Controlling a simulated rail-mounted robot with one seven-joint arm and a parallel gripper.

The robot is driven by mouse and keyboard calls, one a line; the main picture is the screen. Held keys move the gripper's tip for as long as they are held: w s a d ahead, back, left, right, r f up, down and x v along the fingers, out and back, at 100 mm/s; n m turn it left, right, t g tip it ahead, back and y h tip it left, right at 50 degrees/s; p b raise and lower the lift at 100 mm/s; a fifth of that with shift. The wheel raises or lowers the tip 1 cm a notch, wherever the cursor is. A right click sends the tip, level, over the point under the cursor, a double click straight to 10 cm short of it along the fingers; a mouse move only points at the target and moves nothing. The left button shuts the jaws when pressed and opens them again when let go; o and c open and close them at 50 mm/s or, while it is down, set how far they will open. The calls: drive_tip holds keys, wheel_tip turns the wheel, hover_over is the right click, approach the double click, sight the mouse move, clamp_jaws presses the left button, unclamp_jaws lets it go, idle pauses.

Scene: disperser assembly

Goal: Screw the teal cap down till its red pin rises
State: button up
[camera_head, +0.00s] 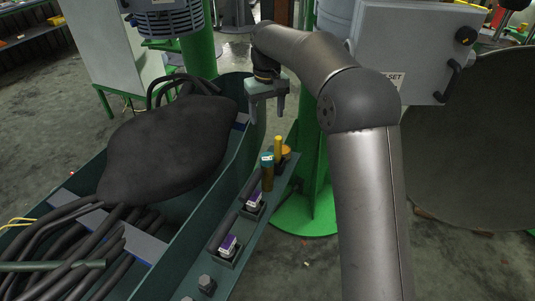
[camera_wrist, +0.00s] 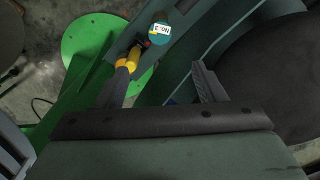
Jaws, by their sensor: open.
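The teal cap (camera_head: 267,158) sits upright on the narrow green ledge in the head view. In the wrist view the teal cap (camera_wrist: 159,36) shows from above with a white label, beyond the fingertips. A small red spot (camera_wrist: 147,44) shows at its lower left edge; I cannot tell whether it is the red pin. My gripper (camera_head: 267,108) is above the cap and apart from it, fingers pointing down. In the wrist view my gripper (camera_wrist: 160,82) is open and empty, its fingers spread wide.
A yellow upright part (camera_head: 278,147) stands close beside the cap, with an orange round part (camera_head: 286,152). Two purple-and-white labelled parts (camera_head: 229,244) sit nearer on the ledge. A green trough (camera_head: 190,240) with black hoses and a dark sack (camera_head: 170,150) lies left. A grey box (camera_head: 405,50) stands right.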

sight(267, 156)
wheel_tip(267, 156, down, 17)
drive_tip(key=shift+r+p, duration=0.1)
drive_tip(key=shift+p, duration=0.75)
drive_tip(key=c, duration=1)
